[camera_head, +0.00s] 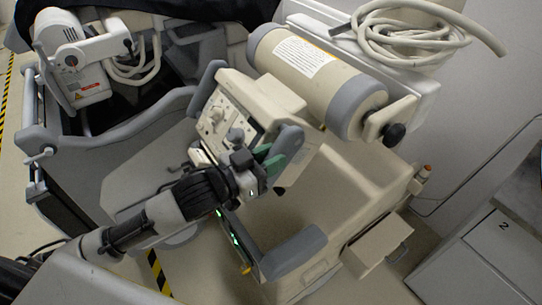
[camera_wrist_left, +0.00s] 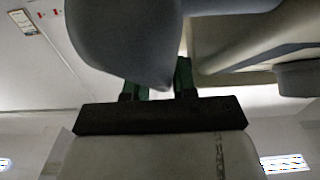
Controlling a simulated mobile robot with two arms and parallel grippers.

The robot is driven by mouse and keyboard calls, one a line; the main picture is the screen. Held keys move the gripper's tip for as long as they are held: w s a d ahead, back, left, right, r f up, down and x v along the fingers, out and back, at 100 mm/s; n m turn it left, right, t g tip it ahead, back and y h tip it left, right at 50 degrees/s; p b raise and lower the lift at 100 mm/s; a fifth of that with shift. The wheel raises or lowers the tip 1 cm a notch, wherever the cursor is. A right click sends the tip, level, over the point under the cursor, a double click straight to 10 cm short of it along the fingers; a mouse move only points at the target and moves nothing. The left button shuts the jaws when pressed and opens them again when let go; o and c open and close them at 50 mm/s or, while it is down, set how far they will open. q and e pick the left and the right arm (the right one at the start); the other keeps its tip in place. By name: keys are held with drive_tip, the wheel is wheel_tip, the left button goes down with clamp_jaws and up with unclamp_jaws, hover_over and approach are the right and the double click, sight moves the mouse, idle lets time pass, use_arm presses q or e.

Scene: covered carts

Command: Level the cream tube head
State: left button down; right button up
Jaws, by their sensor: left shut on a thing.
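The cream tube head (camera_head: 300,60) is a thick cylinder with grey end bands and a white label. It slopes down to the right in the head view. A cream control box (camera_head: 262,95) with a panel and two grey handles is at its front. My left gripper (camera_head: 268,157), with green fingers, is shut on the lower right grey handle (camera_head: 288,143). In the left wrist view this handle (camera_wrist_left: 125,38) fills the upper middle, between the green fingers (camera_wrist_left: 160,84), and hides part of them. My right gripper is not in view.
The cream cart body (camera_head: 350,175) is below the tube head, with a grey bumper (camera_head: 293,253) and an open drawer (camera_head: 376,245). A coiled hose (camera_head: 405,35) lies behind. Another cart with a white head unit (camera_head: 75,55) and dark cover stands left. A numbered cabinet (camera_head: 480,255) is at lower right.

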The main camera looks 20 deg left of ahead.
use_arm(q)
drive_tip(key=shift+f+b, duration=0.55)
drive_tip(key=shift+b, duration=0.15)
use_arm(e)
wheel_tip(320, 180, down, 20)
drive_tip(key=b, duration=1.9)
use_arm(q)
drive_tip(key=w+d+f+t+h+b, duration=0.1)
drive_tip(key=w+d+f+t+h, duration=0.1)
drive_tip(key=f, duration=0.4)
drive_tip(key=w+d+f+t+h+b, duration=0.2)
drive_tip(key=w+f+t+h, duration=0.1)
drive_tip(key=f, duration=0.4)
drive_tip(key=shift+w+d+f+t+b, duration=0.25)
drive_tip(key=shift+w+t+b, duration=0.1)
drive_tip(key=shift+t, duration=0.25)
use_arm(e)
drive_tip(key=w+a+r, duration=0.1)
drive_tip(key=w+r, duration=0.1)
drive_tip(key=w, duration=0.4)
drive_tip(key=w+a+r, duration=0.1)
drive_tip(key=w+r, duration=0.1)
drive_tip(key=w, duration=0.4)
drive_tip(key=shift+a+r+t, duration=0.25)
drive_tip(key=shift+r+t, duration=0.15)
use_arm(q)
drive_tip(key=shift+r, duration=0.1)
